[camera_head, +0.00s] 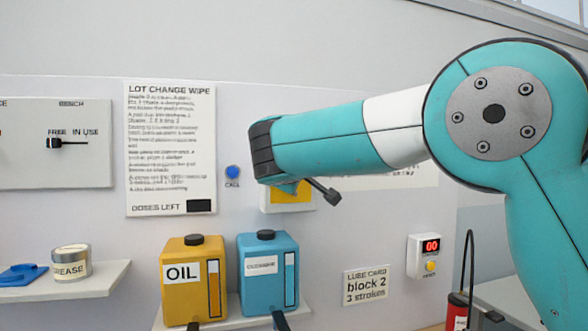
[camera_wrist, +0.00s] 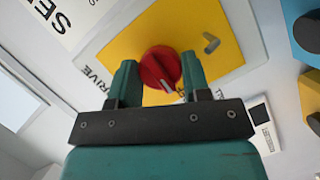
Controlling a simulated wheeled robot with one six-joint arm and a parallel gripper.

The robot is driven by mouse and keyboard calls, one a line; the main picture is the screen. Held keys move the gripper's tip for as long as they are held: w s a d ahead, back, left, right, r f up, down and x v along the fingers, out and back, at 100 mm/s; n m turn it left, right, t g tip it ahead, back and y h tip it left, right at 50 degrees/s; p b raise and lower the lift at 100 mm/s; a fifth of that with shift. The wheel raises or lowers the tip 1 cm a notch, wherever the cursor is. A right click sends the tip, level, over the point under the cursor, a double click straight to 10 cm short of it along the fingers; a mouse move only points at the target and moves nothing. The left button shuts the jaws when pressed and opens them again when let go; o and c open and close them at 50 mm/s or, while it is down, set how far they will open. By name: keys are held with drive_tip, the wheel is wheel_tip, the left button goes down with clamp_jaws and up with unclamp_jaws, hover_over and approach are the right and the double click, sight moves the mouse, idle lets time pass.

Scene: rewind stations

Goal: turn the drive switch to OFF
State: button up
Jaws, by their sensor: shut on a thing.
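The drive switch is a red round knob (camera_wrist: 160,68) on a yellow plate (camera_wrist: 190,25) in the wrist view. A pale pointer mark on the knob points toward the bottom of the picture, slightly right. Part of the lettering "DRIVE" shows at the plate's left; other lettering is hidden by my right finger. My gripper (camera_wrist: 159,76) has one finger on each side of the knob and is shut on it. In the head view the yellow plate (camera_head: 294,196) shows only partly behind my arm, and the knob is hidden.
A small grey peg (camera_wrist: 211,43) stands out from the yellow plate near the knob. Below in the head view are a yellow oil can (camera_head: 180,250) and a blue can (camera_head: 255,247) on a shelf. A blue call button (camera_head: 232,172) is at the left, a counter box (camera_head: 417,262) at the right.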

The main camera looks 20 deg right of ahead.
idle(0.3)
drive_tip(key=o, duration=0.9)
drive_tip(key=shift+a, duration=0.1)
drive_tip(key=b+v, duration=0.4)
drive_tip(key=v, duration=1.3)
drive_tip(key=shift+s+a+f, duration=0.1)
drive_tip(key=shift+s, duration=0.1)
drive_tip(key=shift+f, duration=0.1)
